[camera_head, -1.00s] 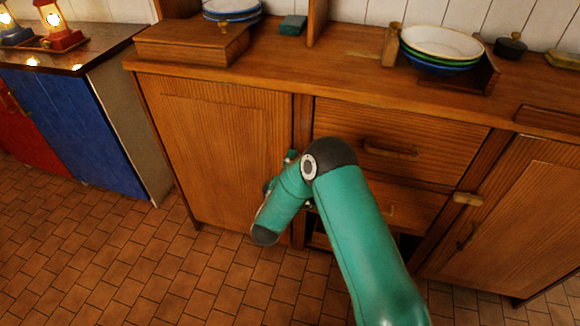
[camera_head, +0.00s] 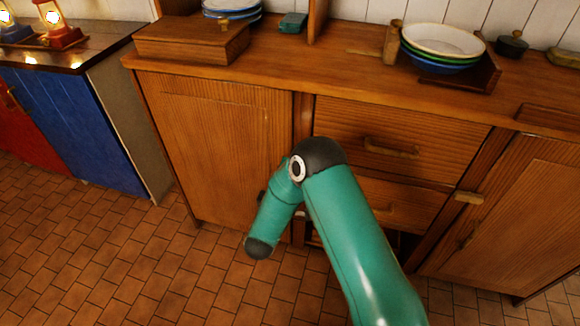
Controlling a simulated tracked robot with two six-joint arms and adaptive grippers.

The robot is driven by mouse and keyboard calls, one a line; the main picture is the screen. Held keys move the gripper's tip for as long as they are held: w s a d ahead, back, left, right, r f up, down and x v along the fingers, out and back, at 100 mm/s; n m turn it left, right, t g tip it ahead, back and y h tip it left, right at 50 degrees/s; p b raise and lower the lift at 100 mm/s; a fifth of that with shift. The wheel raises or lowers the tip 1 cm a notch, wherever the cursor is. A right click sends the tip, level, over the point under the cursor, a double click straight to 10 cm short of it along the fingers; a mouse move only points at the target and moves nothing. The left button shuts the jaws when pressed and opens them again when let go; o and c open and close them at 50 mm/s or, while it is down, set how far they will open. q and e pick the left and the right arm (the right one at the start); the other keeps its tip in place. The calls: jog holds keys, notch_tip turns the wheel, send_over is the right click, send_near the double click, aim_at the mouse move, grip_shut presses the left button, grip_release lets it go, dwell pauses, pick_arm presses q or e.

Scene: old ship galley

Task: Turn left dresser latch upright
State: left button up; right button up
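The dresser (camera_head: 215,150) stands ahead, with a closed left door, drawers in the middle and a right door. The left latch is not visible; my arm covers part of the post beside the left door. A wooden latch (camera_head: 468,197) lies about level on the post beside the right door. One teal arm of mine, which seems to be the right, reaches up from the bottom right and bends down in front of the left door's right edge. Its gripper is hidden behind its own links, so contact cannot be seen. My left gripper is out of view.
The drawers have wooden handles, the upper one (camera_head: 390,149) in clear view. Stacked bowls (camera_head: 443,42), a wooden box (camera_head: 192,42) and plates (camera_head: 231,10) stand on the top. A blue cabinet (camera_head: 75,130) is at left. The tiled floor in front is clear.

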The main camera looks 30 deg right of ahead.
jog(key=v, duration=0.8)
